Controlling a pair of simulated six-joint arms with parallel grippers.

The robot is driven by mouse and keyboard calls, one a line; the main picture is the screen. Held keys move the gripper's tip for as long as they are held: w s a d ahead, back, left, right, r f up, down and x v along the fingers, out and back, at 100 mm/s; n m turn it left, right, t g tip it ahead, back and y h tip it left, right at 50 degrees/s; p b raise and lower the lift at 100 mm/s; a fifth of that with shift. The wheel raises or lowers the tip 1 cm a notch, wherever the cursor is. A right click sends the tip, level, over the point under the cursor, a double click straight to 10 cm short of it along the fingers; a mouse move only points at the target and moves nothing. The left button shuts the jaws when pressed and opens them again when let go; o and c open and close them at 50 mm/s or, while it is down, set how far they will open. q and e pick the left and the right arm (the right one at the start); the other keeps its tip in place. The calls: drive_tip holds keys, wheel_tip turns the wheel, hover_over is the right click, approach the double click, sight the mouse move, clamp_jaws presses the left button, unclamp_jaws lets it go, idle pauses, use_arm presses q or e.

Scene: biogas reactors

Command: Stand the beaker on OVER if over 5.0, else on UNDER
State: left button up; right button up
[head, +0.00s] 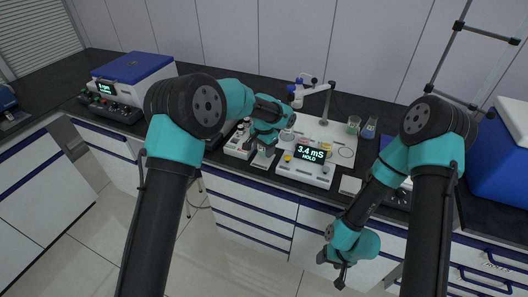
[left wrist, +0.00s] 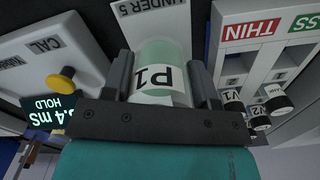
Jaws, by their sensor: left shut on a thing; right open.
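The beaker (left wrist: 160,52) is pale green with a white P1 label, seen in the left wrist view. My left gripper (left wrist: 163,80) is shut on it, one finger on each side. A plate marked UNDER 5 (left wrist: 153,12) lies right beyond the beaker; I cannot tell whether the beaker touches it. In the head view my left gripper (head: 264,143) is over the front bench edge, left of the meter. The meter (head: 308,154) reads 3.4 mS HOLD. A small blank-looking plate (head: 350,185) lies right of the meter; no lettering is readable. My right gripper (head: 343,276) is open and empty, low before the drawers.
A rack of vials (head: 239,146) stands left of my left gripper, with THIN and another label. A probe stand (head: 328,102) rises behind the meter. Two small beakers (head: 362,128) stand at the back right. A blue box (head: 501,165) is far right.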

use_arm(q)
drive_tip(key=shift+f, duration=0.8)
drive_tip(key=shift+f, duration=0.1)
drive_tip(key=o, duration=1)
drive_tip(key=shift+f, duration=0.1)
wheel_tip(320, 180, up, 12)
drive_tip(key=shift+r, duration=0.2)
drive_tip(key=shift+f, duration=0.1)
